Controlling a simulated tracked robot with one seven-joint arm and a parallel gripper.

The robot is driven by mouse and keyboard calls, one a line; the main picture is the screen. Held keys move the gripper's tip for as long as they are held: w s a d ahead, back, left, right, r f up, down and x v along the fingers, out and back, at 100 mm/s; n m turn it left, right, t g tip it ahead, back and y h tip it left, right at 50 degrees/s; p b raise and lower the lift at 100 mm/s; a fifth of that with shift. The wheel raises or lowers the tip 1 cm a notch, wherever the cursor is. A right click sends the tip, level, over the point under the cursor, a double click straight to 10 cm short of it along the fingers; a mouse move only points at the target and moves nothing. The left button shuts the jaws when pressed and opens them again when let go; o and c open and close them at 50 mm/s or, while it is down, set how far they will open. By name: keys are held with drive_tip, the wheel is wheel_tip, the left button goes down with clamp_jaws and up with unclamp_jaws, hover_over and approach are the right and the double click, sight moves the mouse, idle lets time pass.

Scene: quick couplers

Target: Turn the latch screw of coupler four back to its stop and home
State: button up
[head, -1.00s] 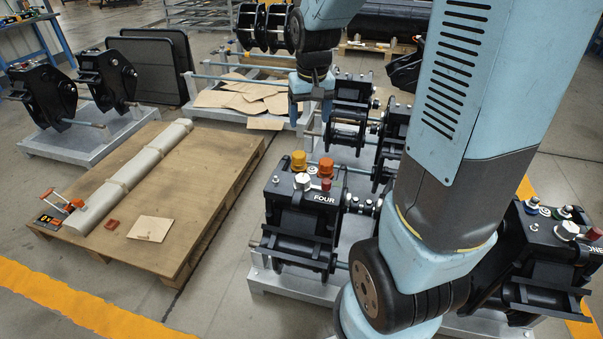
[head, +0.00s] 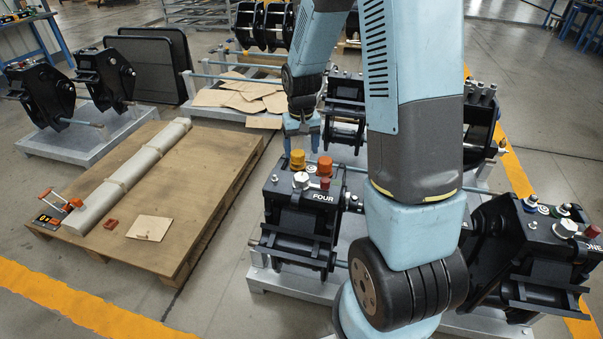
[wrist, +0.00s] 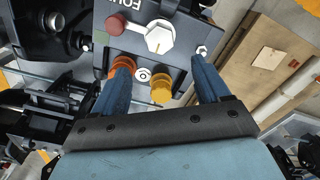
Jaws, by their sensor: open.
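Coupler four (head: 290,222), a black block marked FOUR, stands upright on a grey pallet. A silver hex screw head (head: 301,180) sits on its top; it also shows in the wrist view (wrist: 159,38) with a pale pointer mark. I cannot tell for certain whether it is the latch screw. A red knob (wrist: 115,24), an orange cap (wrist: 122,66) and a yellow cap (wrist: 161,88) sit around it. My gripper (head: 302,140) is open and empty, above and behind the caps. In the wrist view my gripper (wrist: 160,60) has its fingers either side of the yellow cap, apart from the screw.
Coupler one (head: 535,235) stands to the right, beyond my arm. More couplers (head: 345,105) stand behind. To the left, a wooden pallet (head: 200,190) carries a grey roll (head: 140,170) and a card. The floor between the pallets is clear.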

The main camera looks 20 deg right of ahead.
sight(301, 176)
wheel_tip(301, 176, down, 10)
drive_tip(key=shift+f, duration=0.1)
idle(0.4)
drive_tip(key=shift+c, duration=0.3)
drive_tip(key=c, duration=1)
drive_tip(key=shift+o, duration=0.3)
drive_tip(key=shift+n, duration=1.8)
drive_tip(key=o, duration=1)
wheel_tip(301, 176, up, 14)
